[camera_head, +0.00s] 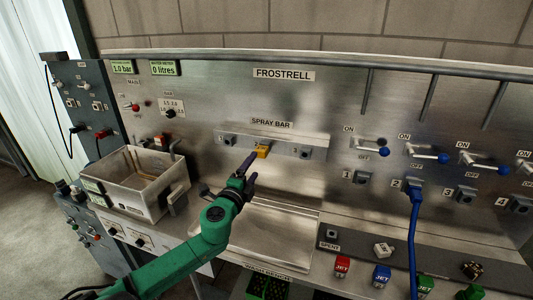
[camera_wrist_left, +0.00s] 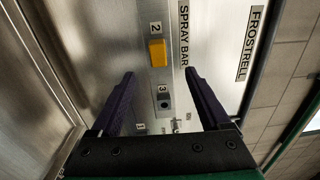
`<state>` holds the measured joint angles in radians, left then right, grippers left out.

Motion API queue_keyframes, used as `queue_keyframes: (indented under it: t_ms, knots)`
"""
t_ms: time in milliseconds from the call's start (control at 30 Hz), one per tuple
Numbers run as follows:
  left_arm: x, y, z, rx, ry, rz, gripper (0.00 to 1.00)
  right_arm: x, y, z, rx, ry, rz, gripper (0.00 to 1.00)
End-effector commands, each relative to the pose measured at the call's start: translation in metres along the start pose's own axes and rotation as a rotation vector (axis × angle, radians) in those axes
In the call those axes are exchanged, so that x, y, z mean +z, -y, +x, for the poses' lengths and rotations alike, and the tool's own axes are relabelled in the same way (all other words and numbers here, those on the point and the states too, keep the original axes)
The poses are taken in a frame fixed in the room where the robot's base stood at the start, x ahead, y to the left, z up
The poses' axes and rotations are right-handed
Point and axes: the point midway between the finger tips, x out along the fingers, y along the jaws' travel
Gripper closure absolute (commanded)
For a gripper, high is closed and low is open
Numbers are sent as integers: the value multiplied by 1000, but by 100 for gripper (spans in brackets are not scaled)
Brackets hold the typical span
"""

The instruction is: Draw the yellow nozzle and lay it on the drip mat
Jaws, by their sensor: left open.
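The yellow nozzle (camera_head: 263,151) sits in the middle socket of the spray bar on the steel back panel. It also shows in the left wrist view (camera_wrist_left: 157,53), beside the label 2. My left gripper (camera_head: 249,166) is just left of and below the nozzle in the head view. In the left wrist view my left gripper (camera_wrist_left: 159,72) is open and empty, its dark fingers apart, with the nozzle beyond the tips. A flat pale rectangle (camera_head: 265,238) on the bench below the arm may be the drip mat; I cannot tell for certain. My right gripper is not in view.
A grey basin (camera_head: 118,187) stands left of the arm. Spray bar sockets (camera_head: 304,152) flank the nozzle. Blue-handled valves (camera_head: 372,151) and a hanging blue hose (camera_head: 413,240) are at the right. Red (camera_head: 342,266) and blue (camera_head: 381,275) JET pieces stand at the front right.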

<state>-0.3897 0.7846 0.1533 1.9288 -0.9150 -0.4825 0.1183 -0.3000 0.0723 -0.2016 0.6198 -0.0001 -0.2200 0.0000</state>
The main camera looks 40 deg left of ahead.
Motion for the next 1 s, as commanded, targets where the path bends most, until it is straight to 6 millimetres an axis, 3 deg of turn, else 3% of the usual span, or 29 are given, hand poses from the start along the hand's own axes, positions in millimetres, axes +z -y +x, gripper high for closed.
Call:
queue_keyframes:
  t_ms: [367, 800, 1000]
  knots:
    - [0, -1, 7, 0, 1, -5, 20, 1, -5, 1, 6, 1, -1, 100]
    - [1, -2, 70, 0, 6, -7, 20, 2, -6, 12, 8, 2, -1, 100]
    - [1, -2, 87, 2, 5, -7, 20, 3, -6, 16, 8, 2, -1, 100]
